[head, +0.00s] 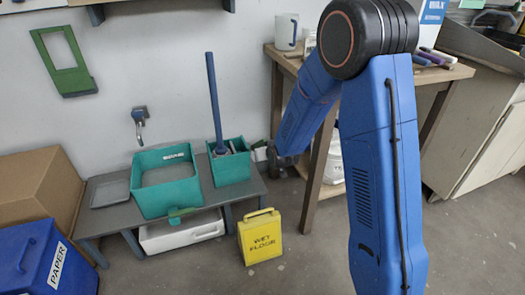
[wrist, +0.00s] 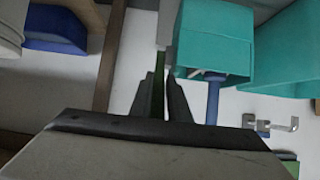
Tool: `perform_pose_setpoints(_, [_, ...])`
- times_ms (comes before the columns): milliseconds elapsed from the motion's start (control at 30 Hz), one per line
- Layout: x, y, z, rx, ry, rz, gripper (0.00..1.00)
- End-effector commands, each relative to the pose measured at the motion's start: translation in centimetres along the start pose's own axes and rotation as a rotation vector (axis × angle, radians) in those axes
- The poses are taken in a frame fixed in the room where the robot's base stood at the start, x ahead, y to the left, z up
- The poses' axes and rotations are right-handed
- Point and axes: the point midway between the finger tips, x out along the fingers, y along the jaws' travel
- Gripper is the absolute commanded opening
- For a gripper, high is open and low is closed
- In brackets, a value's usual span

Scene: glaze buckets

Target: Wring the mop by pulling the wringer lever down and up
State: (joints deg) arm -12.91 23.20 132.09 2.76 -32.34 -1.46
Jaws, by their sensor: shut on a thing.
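The mop stands in a teal wringer bucket (head: 231,169), its blue handle (head: 214,100) rising nearly upright. The bucket also shows in the wrist view (wrist: 213,38), with the handle (wrist: 213,100) beyond it. My gripper (head: 276,160) is just right of the bucket, low near the bench end. In the wrist view my gripper (wrist: 166,85) is shut on a thin green bar, the wringer lever (wrist: 159,97), beside the bucket. Most of the lever is hidden by the fingers. The mop head is mostly hidden inside the bucket.
A larger teal basin (head: 165,184) stands left of the bucket on the grey bench (head: 110,222). A wooden table (head: 312,165) is close on the right. Open floor lies in front.

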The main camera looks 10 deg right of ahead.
Motion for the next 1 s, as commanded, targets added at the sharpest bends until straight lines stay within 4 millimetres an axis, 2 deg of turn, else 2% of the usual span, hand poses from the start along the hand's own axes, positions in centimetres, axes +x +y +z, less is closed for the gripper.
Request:
perform_pose_setpoints(33, [0.0,0.1,1.0,0.001,-0.019,0.002,0.00])
perform_pose_setpoints(133, [0.0,0.1,1.0,0.001,-0.019,0.002,0.00])
perform_pose_setpoints(167, [0.0,0.1,1.0,0.001,-0.019,0.002,0.18])
perform_pose_setpoints(233, [0.0,0.1,0.9,0.001,-0.018,0.001,0.35])
perform_pose_setpoints(667, [-0.7,0.0,0.2,0.000,-0.005,0.000,0.35])
perform_pose_setpoints(1000, [-5.3,0.0,0.2,0.000,-0.004,0.000,0.35])
